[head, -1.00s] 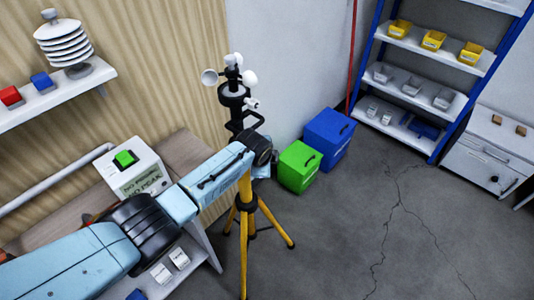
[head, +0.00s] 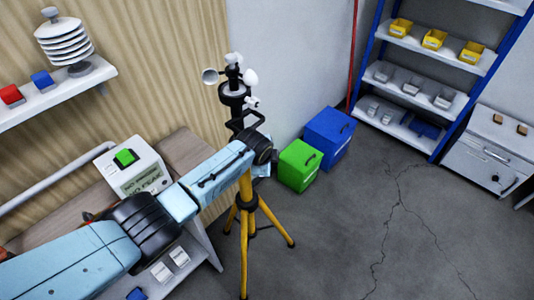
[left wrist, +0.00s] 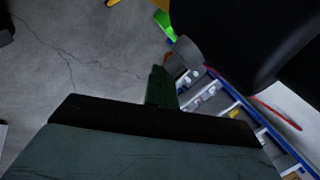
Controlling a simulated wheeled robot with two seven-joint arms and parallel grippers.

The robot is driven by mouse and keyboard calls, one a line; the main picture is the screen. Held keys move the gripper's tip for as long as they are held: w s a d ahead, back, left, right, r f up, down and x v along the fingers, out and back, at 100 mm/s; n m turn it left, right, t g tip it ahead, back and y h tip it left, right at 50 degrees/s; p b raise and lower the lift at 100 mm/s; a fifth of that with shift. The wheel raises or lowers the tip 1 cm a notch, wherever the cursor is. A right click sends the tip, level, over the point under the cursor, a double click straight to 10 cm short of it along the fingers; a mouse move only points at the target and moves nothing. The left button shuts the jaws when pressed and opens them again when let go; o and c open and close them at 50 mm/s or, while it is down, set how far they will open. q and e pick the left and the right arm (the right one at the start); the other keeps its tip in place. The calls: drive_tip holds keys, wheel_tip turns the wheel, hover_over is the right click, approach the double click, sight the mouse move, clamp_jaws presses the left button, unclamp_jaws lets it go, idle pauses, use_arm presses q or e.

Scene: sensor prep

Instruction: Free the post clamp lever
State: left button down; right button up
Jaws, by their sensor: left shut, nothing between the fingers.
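The yellow tripod (head: 248,225) stands on the floor, with a black post head and a cup anemometer (head: 233,80) on top. A black bent bar (head: 246,118) sticks out of the post below the cups; I cannot tell whether it is the clamp lever. My left arm reaches the post from the left and hides the part behind its wrist. In the left wrist view my left gripper (left wrist: 162,86) is shut and empty. Its tips are close to a grey rounded part (left wrist: 187,52) beside a large black body; contact cannot be told. My right gripper is out of view.
A green box (head: 299,166) and a blue box (head: 329,138) are on the floor right of the tripod. The floor at the right is clear up to the blue rack (head: 376,50).

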use_arm(q)
drive_tip(key=shift+w+a+r+p, duration=0.1)
drive_tip(key=shift+a+r+p, duration=0.1)
drive_tip(key=shift+r+p, duration=0.6)
drive_tip(key=shift+d, duration=0.1)
drive_tip(key=s+d+r+p, duration=0.1)
drive_tip(key=s+r+p, duration=0.2)
drive_tip(key=s+r, duration=0.3)
drive_tip(key=shift+s+r+p, duration=0.35)
drive_tip(key=shift+s+r, duration=0.05)
drive_tip(key=shift+r, duration=1.25)
